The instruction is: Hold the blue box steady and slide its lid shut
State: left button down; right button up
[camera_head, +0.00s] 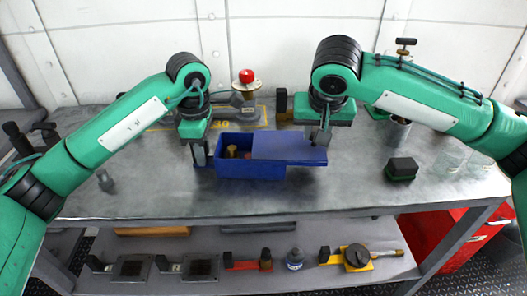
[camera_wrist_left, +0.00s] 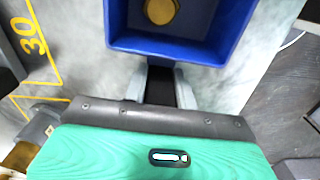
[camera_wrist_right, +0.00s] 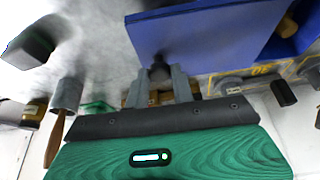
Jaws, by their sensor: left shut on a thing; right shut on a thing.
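The blue box (camera_head: 250,171) stands on the metal workbench, its left end open. Its blue lid (camera_head: 288,147) covers the right part and sticks out past the box's right end. Small brownish things (camera_head: 232,151) lie inside the open end; a yellow round one shows in the left wrist view (camera_wrist_left: 160,11). My right gripper (camera_head: 321,138) is shut at the lid's right end, on a dark knob (camera_wrist_right: 160,70).
A black block with a green base (camera_head: 401,168) sits right of the box. A red ball on a stand (camera_head: 246,77) is behind. A metal cup (camera_head: 397,128) stands behind my right gripper. The bench in front of the box is clear. A lower shelf holds several tools.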

jog(key=shift+w+a, duration=0.2)
jog(key=shift+a, duration=1.85)
jog(key=shift+w+a, duration=0.2)
jog(key=shift+a, duration=1.85)
jog(key=o, duration=1)
jog(key=shift+o, duration=0.2)
jog(key=w+v, duration=0.1)
jog(key=v, duration=1.5)
jog(key=shift+w+r, duration=0.2)
jog(key=shift+r, duration=0.45)
pick_arm(q)
jog(key=c, duration=1)
grip_release()
jog(key=shift+c, duration=0.2)
